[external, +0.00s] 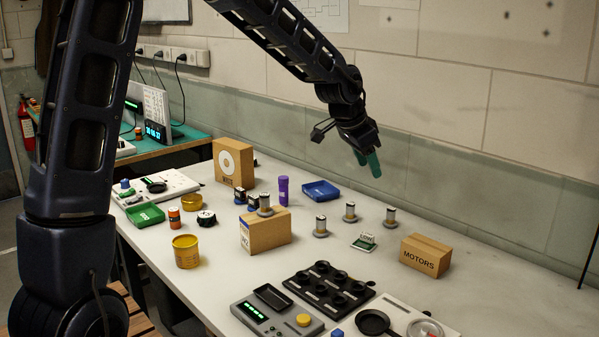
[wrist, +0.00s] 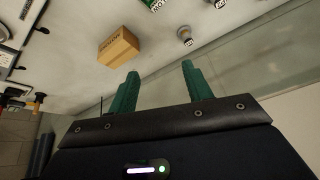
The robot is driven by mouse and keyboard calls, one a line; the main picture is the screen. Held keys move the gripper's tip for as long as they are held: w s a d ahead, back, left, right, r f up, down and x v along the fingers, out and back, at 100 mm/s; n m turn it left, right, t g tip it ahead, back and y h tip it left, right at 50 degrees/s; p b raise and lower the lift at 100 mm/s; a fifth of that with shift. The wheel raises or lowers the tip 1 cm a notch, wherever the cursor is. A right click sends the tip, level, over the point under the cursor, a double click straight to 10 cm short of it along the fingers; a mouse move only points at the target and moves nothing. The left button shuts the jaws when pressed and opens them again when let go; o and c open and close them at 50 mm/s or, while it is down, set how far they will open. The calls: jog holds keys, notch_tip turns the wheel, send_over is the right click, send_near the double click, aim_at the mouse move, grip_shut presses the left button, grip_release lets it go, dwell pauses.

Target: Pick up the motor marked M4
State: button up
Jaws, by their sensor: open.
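Several small silver-and-dark motors on round grey bases stand on the white bench: a left one (external: 320,226), a middle one (external: 350,212) and a right one (external: 390,217). Another motor (external: 265,204) stands on top of a cardboard box (external: 270,231). I cannot read an M4 mark on any of them. My gripper (external: 368,163) is open and empty, high above the bench's far side, behind the motors. In the wrist view, its green fingers (wrist: 158,70) are spread apart, with one motor (wrist: 185,36) on the bench beyond them.
A cardboard box lettered MOTORS (external: 426,256) lies right of the motors. A small green-and-white sign (external: 364,241) stands among them. A black tray with round wells (external: 328,289) is at the front. A blue tray (external: 321,190) and purple cylinder (external: 283,190) stand behind. The wall bounds the far side.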

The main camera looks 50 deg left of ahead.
jog(key=h, duration=0.2)
send_near(390, 208)
jog(key=f, duration=0.2)
jog(key=shift+t, duration=0.4)
jog(key=x, duration=0.5)
jog(key=shift+w+d, duration=0.25)
jog(key=shift+d, duration=0.05)
jog(key=shift+y, duration=0.3)
jog(key=shift+x, duration=2.75)
jog(key=shift+s+d, duration=0.15)
jog(key=shift+d, duration=0.05)
grip_shut()
